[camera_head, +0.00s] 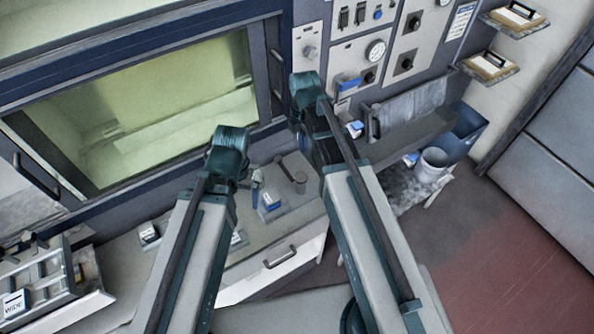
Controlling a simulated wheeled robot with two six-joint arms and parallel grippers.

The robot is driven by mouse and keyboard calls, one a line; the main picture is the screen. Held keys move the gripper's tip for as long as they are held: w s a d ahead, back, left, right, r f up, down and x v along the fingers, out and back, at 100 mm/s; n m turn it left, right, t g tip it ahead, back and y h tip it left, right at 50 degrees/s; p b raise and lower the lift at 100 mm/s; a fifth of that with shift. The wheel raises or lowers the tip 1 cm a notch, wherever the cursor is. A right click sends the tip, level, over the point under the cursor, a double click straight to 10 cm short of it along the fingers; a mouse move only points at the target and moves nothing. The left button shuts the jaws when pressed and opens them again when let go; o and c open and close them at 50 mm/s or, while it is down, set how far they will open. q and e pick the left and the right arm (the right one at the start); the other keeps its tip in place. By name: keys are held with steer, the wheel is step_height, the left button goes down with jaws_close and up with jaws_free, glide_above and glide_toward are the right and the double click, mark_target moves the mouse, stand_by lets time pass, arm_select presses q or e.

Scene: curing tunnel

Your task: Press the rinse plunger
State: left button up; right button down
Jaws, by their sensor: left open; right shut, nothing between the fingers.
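My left arm reaches up from the bottom, its teal joint over the counter (262,238). What looks like my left gripper (257,182) is small, just right of that joint, with its jaws apart and nothing seen between them. My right arm reaches higher, its teal joint in front of the control panel (398,68); its fingers are hidden behind the arm.
A tunnel window (150,105) fills the upper left. A rack (38,280) stands at lower left. A trough (410,130), a blue bin (462,130) and a white bucket (432,163) are at right. Two wall shelves (490,70) hold clipboards. The red-brown floor at lower right is clear.

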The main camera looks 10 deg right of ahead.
mark_target(302, 177)
steer(key=shift+f+b, duration=0.2)
steer(key=shift+b, duration=0.15)
step_height(302, 177, down, 14)
steer(key=b, duration=1.3)
steer(key=shift+r+b, duration=0.15)
steer(key=shift+b, duration=0.2)
